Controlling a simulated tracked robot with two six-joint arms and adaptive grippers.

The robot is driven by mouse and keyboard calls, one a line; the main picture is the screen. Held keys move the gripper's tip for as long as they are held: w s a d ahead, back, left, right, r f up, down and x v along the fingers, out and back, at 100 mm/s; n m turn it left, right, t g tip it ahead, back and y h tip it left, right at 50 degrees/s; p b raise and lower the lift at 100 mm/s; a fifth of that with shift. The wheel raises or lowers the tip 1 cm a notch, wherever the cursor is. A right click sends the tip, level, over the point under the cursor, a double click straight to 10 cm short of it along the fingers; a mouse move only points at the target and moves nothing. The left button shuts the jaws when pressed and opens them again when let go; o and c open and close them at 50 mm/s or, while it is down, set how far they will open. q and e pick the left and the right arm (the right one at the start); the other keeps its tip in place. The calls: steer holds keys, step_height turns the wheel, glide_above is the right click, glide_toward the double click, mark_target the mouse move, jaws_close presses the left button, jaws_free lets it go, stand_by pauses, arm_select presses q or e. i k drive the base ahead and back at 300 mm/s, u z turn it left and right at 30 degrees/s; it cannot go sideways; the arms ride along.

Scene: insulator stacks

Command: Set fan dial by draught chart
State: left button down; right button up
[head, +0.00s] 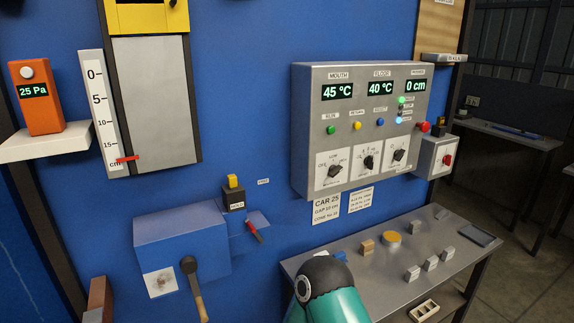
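A grey control panel (360,130) is mounted on the blue wall at the right. Its lower row has three dials: a left dial (333,171), a middle dial (368,162) and a right dial (398,155). Their small labels are too blurred to tell which is the fan dial. Below hang a card (326,208) headed "CAR 25" and a smaller chart card (360,199) with unreadable lines. An orange meter (38,95) at the left reads 25 Pa. A teal link of my arm enters at the bottom centre; neither gripper shows.
The panel displays read 45 °C, 40 °C and 0 cm. A metal bench (440,240) with small blocks stands below the panel. A blue box (182,240) with a lever (193,285) and a vertical scale (104,115) with a red pointer are at the left.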

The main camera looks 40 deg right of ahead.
mark_target(334, 170)
steer(key=u, duration=1.3)
steer(key=i, duration=0.1)
steer(key=z, duration=3)
steer(key=k, duration=0.9)
steer(key=z, duration=0.2)
steer(key=i, duration=0.95)
steer(key=u, duration=0.6)
